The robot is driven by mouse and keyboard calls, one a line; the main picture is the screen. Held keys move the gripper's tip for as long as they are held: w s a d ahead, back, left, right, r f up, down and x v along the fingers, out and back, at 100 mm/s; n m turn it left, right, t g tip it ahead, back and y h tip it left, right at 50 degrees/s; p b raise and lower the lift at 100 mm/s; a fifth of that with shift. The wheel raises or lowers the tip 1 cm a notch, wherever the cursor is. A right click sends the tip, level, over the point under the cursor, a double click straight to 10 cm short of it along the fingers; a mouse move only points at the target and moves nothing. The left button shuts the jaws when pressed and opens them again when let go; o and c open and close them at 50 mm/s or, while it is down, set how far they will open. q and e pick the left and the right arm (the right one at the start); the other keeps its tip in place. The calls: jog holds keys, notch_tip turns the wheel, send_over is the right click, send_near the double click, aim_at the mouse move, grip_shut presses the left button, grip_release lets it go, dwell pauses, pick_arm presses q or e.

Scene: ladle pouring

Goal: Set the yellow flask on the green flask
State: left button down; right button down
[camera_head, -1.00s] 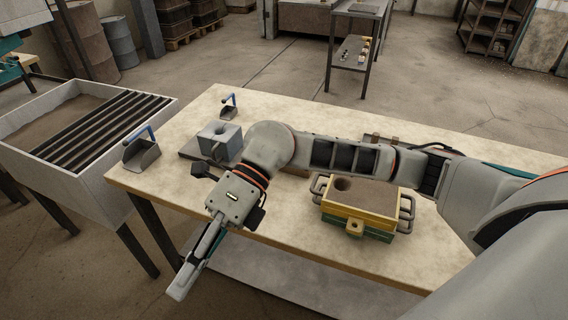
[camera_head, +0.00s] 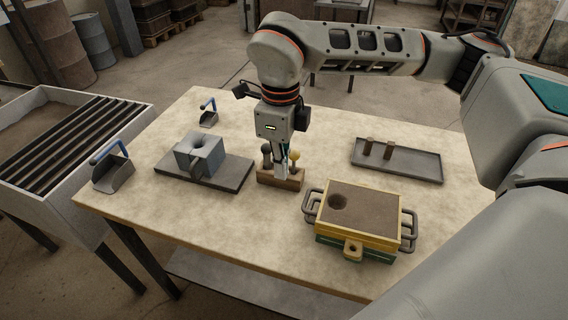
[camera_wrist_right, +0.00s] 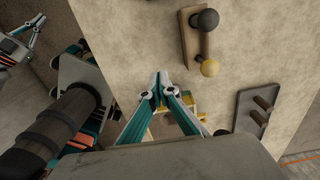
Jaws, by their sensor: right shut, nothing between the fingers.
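The yellow flask (camera_head: 328,225) is a yellow-framed box with a dark sand top and a round hole. It sits on the green flask (camera_head: 330,243) at the front right of the table, edges looking roughly lined up. Both have grey side handles, and only a low green strip shows. My right gripper (camera_head: 283,175) is shut and empty, pointing down in front of a small wooden block, left of and apart from the flasks. In the wrist view its fingertips (camera_wrist_right: 158,76) meet, with part of the yellow flask (camera_wrist_right: 197,106) behind them. My left gripper (camera_wrist_right: 18,47) shows small there; its jaws are unclear.
The wooden block (camera_head: 293,185) holds a dark and a yellow knob. A grey tray (camera_head: 425,168) with two short brown cylinders lies behind the flasks. A grey block (camera_head: 199,155) on a dark plate and two blue-handled scoops (camera_head: 113,171) are left. The table front is clear.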

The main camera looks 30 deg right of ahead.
notch_tip(320, 180, down, 7)
jog(key=shift+f+b, duration=0.1)
jog(key=shift+b, duration=0.3)
jog(key=shift+s+d+r, duration=0.15)
jog(key=shift+s+d, duration=0.5)
jog(key=shift+s, duration=0.1)
jog(key=shift+s+d+r, duration=0.1)
jog(key=shift+s+d, duration=0.5)
jog(key=shift+s, duration=0.15)
